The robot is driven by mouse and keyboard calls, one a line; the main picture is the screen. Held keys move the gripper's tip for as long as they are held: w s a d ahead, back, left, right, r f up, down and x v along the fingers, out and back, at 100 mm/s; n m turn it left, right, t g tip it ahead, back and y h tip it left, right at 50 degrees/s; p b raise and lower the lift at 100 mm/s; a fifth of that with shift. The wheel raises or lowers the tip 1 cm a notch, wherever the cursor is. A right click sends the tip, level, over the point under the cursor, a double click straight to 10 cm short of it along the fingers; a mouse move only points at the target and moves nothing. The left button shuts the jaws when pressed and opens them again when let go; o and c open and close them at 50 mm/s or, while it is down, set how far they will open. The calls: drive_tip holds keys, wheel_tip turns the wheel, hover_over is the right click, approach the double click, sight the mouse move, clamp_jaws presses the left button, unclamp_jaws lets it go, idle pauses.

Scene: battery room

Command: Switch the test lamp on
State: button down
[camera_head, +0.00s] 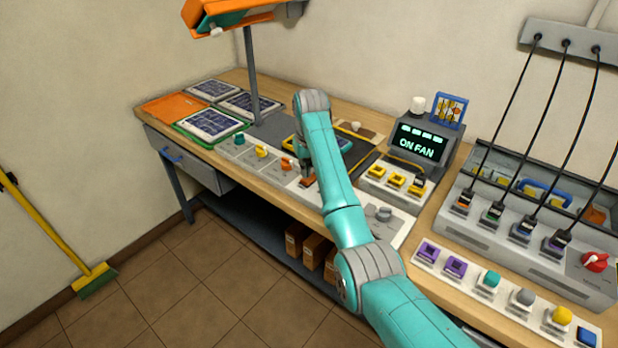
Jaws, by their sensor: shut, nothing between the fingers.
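A long pale control panel (270,172) lies along the front of the workbench. On it are a green control (239,138), a yellow control (261,151) and an orange control (286,163). My gripper (307,179) points down at the panel, just right of the orange control, shut and empty; my forearm partly hides it. An orange-red part shows at its tips; I cannot tell whether they touch it. A grey box with a screen (418,142) reads "ON FAN" and has a white dome (417,105) on top. Which thing is the test lamp is not clear.
An orange overhead fixture (225,15) stands on a grey post (251,75). Solar panels (209,124) lie at the left. A grey unit (526,231) with several black cables and a row of coloured buttons (491,280) are at the right.

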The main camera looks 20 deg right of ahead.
sight(306, 180)
drive_tip(key=shift+f, duration=0.85)
idle(0.5)
drive_tip(key=shift+r, duration=3.5)
